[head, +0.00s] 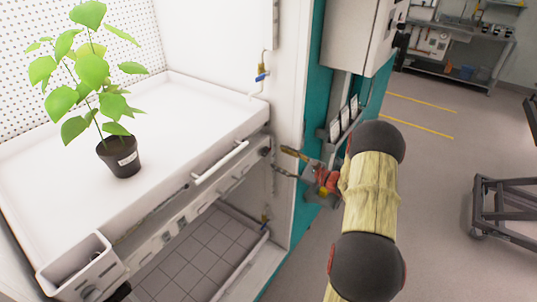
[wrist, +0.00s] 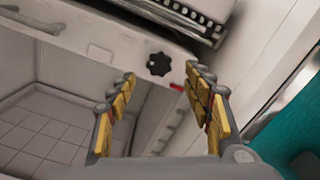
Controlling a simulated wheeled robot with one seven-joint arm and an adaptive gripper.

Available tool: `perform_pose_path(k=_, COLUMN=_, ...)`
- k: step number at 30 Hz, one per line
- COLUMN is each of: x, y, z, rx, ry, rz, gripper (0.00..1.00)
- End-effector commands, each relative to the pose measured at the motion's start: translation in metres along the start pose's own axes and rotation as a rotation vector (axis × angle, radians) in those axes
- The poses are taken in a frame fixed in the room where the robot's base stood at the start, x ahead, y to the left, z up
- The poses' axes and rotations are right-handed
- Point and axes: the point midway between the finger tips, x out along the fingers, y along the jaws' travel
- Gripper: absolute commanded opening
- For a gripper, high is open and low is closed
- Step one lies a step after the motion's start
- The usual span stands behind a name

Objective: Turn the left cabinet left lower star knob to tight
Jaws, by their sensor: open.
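A black star knob (wrist: 159,64) sits on the pale front panel below the white tray, with a small red mark just below and right of it. In the head view the knob shows as a small dark spot (head: 265,152) at the panel's right end. My gripper (head: 280,161) is open and empty, just right of the knob. In the wrist view my gripper (wrist: 161,73) has its yellow-padded fingers spread, with the knob beyond the tips and between them in the picture. No contact shows. Another dark round part (head: 120,292) is at the lower left; I cannot tell its shape.
A potted plant (head: 122,160) stands on the white tray (head: 215,125). A white handle bar (head: 220,163) juts from the panel left of the knob. Below is an open bay with a tiled floor (head: 195,255). A teal post (head: 310,120) stands right of the cabinet.

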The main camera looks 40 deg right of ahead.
Motion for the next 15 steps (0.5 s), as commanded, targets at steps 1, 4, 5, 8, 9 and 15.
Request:
perform_pose_path(k=1, x=0.009, y=0.001, z=0.000, rx=-0.001, ry=-0.002, rz=0.002, gripper=0.51)
perform_pose_path(k=4, x=0.025, y=0.002, z=-0.001, rx=0.000, ry=0.000, rz=0.004, gripper=0.51)
perform_pose_path(k=5, x=0.030, y=0.002, z=-0.001, rx=0.000, ry=0.000, rz=0.004, gripper=0.51)
perform_pose_path(k=8, x=0.044, y=0.002, z=-0.001, rx=0.000, ry=-0.001, rz=0.004, gripper=0.51)
perform_pose_path(k=9, x=0.049, y=0.002, z=-0.001, rx=-0.001, ry=0.000, rz=0.004, gripper=0.51)
perform_pose_path(k=15, x=0.063, y=0.001, z=0.000, rx=-0.001, ry=0.001, rz=0.003, gripper=0.51)
